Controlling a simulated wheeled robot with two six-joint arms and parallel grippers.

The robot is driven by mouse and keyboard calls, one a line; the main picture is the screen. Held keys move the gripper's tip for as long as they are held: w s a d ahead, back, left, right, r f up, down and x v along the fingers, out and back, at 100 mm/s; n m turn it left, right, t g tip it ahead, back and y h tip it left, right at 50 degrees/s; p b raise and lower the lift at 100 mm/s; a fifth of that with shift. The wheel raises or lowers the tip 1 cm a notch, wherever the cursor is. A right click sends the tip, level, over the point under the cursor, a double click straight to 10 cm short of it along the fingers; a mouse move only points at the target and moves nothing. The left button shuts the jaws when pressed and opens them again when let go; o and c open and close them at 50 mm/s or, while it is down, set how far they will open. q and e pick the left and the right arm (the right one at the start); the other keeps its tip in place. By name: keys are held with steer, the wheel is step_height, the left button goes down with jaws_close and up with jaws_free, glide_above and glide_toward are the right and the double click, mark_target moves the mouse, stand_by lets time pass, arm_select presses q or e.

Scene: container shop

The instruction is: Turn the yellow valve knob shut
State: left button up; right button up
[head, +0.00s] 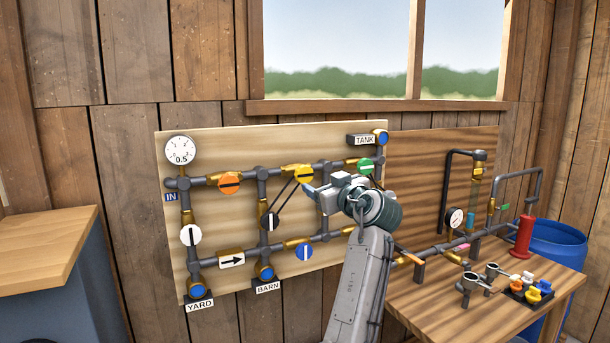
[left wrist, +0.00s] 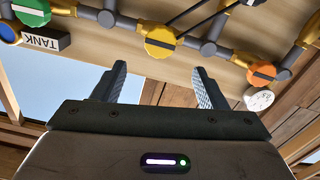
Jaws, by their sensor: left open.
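The yellow valve knob (head: 304,174) is a round disc with a dark bar, on the upper pipe run of the wall board. The bar runs at a slant in the head view. The knob also shows at the top middle of the left wrist view (left wrist: 160,41). My left gripper (head: 309,191) is just below and right of the knob in the head view, and its own wrist hides most of it. In the left wrist view its two fingers (left wrist: 158,78) are spread and empty, with the knob beyond the gap between them and apart from both. My right gripper is not in view.
An orange knob (head: 229,183), a green knob (head: 365,166), a white knob (head: 190,235) and a blue knob (head: 304,252) sit on nearby pipes. A gauge (head: 180,150) is at upper left. A wooden workbench (head: 420,290) with fittings stands at right.

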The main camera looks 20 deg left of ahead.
mark_target(305, 175)
arm_select(q)
steer(key=p+x, duration=0.5)
steer(key=x, duration=0.4)
steer(key=shift+w+a+r, duration=0.1)
steer(key=shift+w+a, duration=0.1)
steer(key=shift+a, duration=0.05)
steer(key=shift+w+a, duration=0.35)
steer(key=shift+w, duration=0.05)
steer(key=shift+f, duration=0.2)
steer(key=c, duration=1)
